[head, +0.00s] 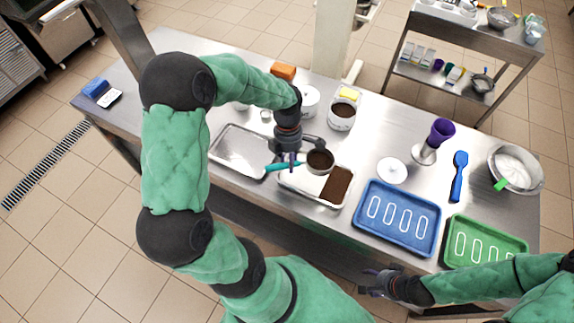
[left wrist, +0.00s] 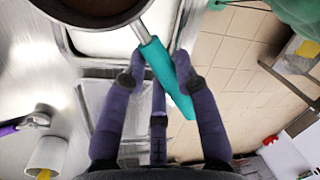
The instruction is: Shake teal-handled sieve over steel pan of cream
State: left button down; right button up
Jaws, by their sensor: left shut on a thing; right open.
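The teal-handled sieve (head: 320,160) holds brown powder and hangs over the steel pan of cream (head: 309,198). My left gripper (head: 287,163) is shut on its teal handle, which also shows between the fingers in the left wrist view (left wrist: 168,72). The pan's right part is covered with brown powder (head: 337,185); the visible left part is pale cream. The sieve and gripper hide part of the pan. My right gripper (head: 376,283) is open and empty, in front of the table's front edge.
An empty steel tray (head: 240,150) lies left of the pan. A blue tray (head: 397,217) and a green tray (head: 484,245) lie to the right. A tub of brown powder (head: 343,113) stands behind. A blue spatula (head: 458,175) and a steel bowl (head: 516,168) are farther right.

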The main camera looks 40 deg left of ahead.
pick_arm(q)
jog(key=shift+s+d+r, duration=0.1)
jog(key=shift+s+d, duration=0.15)
jog(key=shift+s, duration=0.65)
jog(key=shift+s+d, duration=0.2)
jog(key=shift+s, duration=0.7)
dwell(1.7)
jog(key=shift+a, duration=0.1)
jog(key=s+a, duration=0.1)
jog(key=a, duration=0.6)
jog(key=shift+s, duration=0.35)
dwell(4.0)
